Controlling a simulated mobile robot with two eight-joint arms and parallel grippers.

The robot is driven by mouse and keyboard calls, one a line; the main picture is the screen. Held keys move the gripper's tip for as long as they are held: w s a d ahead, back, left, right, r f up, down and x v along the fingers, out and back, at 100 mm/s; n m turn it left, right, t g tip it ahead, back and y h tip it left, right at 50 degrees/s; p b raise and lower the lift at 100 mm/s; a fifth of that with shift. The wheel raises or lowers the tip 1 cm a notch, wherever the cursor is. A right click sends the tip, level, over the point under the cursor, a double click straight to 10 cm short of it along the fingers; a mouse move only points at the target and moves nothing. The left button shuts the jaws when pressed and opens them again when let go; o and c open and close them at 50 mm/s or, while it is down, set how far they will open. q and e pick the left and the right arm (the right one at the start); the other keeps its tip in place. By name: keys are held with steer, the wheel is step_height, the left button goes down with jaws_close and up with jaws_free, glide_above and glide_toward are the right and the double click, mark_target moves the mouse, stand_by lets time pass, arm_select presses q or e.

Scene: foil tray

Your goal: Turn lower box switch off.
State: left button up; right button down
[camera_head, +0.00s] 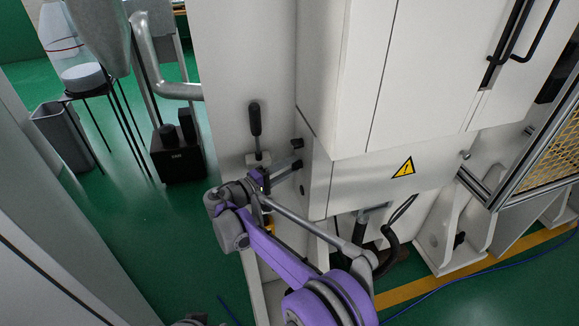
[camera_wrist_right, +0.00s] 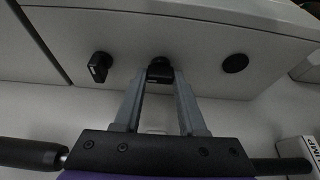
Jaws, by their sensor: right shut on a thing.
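The lower box switch is a small black knob (camera_wrist_right: 160,69) on the pale side panel of the box (camera_wrist_right: 200,50). My right gripper (camera_wrist_right: 160,84) is shut on it, with one grey finger on each side. In the head view my right gripper (camera_head: 291,170) reaches the box's side from the left, and its fingers largely hide this knob. The upper switch, a similar black knob (camera_wrist_right: 100,66), sits apart to the left in the wrist view and above the gripper in the head view (camera_head: 297,143). My left gripper is not in view.
A round black button (camera_wrist_right: 235,63) is right of the held knob. A lever with a black handle (camera_head: 254,120) stands close to my right gripper. The cabinet (camera_head: 340,80) bears a yellow warning sign (camera_head: 404,168).

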stand_by(0.3)
steer(key=shift+c, duration=2.4)
jaws_free()
steer(key=shift+s+a, duration=0.1)
steer(key=v, duration=1)
steer(key=shift+s+a, duration=0.2)
steer(key=shift+s, duration=0.05)
